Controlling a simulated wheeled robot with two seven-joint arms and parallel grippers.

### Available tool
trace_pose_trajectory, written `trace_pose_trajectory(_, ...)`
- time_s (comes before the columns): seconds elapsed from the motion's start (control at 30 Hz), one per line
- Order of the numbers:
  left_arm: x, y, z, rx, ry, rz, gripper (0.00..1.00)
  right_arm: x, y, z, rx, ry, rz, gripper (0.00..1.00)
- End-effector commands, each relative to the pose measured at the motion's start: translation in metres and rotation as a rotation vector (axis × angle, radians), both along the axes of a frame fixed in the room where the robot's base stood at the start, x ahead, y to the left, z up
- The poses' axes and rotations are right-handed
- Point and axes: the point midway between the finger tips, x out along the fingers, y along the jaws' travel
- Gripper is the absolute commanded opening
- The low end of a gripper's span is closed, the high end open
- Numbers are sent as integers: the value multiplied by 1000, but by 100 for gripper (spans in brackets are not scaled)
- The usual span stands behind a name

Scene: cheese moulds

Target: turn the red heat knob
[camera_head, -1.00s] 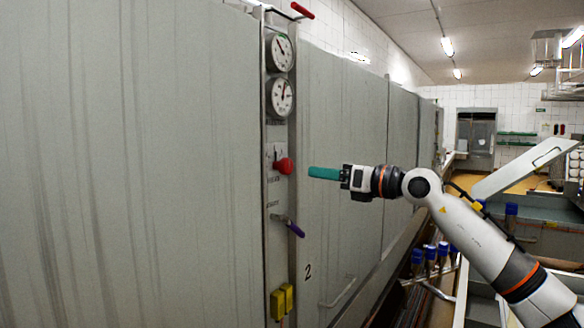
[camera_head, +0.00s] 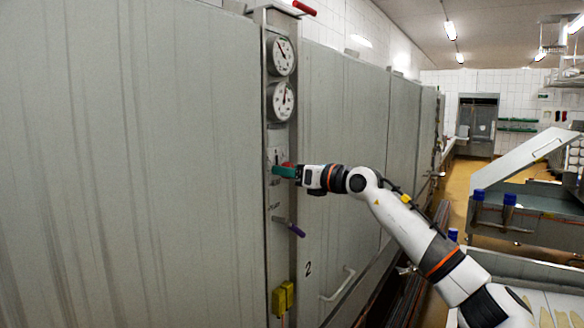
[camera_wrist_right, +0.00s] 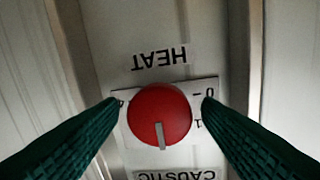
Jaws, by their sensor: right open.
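The red heat knob (camera_wrist_right: 159,116) is round with a pale pointer mark toward the bottom of the right wrist view. It sits on a white scale plate below an upside-down HEAT label (camera_wrist_right: 160,58). My right gripper (camera_wrist_right: 160,112) is open, with one green finger on either side of the knob; whether they touch it I cannot tell. In the head view my right gripper (camera_head: 283,171) is at the panel and hides most of the knob (camera_head: 287,165). My left gripper is not in view.
The narrow control panel carries two round gauges (camera_head: 281,56) above the knob. A purple-handled lever (camera_head: 289,227) and yellow boxes (camera_head: 282,299) are below it. Large grey cabinet walls flank the panel. A CAUSTIC label (camera_wrist_right: 176,175) lies beside the knob.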

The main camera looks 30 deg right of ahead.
Motion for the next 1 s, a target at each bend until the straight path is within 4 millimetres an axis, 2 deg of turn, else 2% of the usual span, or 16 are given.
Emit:
trace_pose_trajectory(0.2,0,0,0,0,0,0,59,0,0,0,0,0,0,59)
trace_pose_trajectory(0.43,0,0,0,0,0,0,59,0,0,0,0,-1,0,21)
trace_pose_trajectory(0.5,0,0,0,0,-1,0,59,0,0,0,1,-1,0,15)
trace_pose_trajectory(0.73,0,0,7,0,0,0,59,0,-1,1,98,39,-1,15)
trace_pose_trajectory(1.0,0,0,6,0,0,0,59,0,-1,0,105,43,-1,15)
